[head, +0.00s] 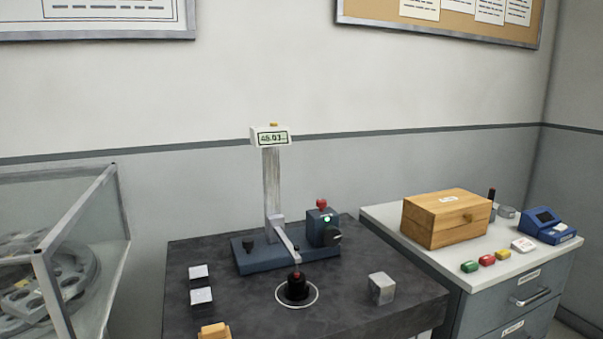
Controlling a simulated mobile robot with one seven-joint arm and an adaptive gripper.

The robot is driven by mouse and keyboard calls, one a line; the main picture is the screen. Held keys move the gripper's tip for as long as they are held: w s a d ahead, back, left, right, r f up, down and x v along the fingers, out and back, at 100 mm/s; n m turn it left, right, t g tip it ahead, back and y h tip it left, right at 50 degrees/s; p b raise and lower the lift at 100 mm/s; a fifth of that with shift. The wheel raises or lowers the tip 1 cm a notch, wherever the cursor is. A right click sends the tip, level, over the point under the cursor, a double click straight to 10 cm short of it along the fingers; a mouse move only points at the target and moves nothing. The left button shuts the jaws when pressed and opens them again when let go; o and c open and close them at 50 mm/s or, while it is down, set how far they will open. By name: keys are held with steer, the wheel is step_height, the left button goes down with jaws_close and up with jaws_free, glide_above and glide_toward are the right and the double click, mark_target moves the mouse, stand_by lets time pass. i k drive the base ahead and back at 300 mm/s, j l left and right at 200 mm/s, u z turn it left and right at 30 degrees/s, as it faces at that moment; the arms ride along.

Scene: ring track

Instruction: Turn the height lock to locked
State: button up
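A height gauge stands on the dark stone table. It has a blue base (262,258), an upright grey column (271,190) and a display (271,136) at the top reading about 48.03. A pale arm slopes from the column down to a red-tipped black piece (296,288) inside a white ring. A blue box (317,226) on the base's right carries a red knob (322,203) on top and a dark round knob (334,237) on its side. A small black knob (248,243) is on the base's left. Which one is the height lock, and its setting, I cannot tell. My gripper is not in view.
The dark table (345,315) also holds a grey metal block (381,288), two pale blocks and a wooden block (214,331). On the right cabinet are a wooden box (446,218), coloured pieces and a blue device (547,226). A glass case (85,235) stands left.

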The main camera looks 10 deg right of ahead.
mark_target(322, 204)
steer(key=l+u, duration=0.25)
steer(key=l, duration=0.7)
steer(key=i+l+u, duration=0.1)
steer(key=i+l, duration=0.25)
steer(key=l, duration=0.15)
steer(key=i+l+u, duration=0.15)
steer(key=i+l, duration=0.2)
steer(key=l, duration=0.15)
steer(key=i, duration=0.25)
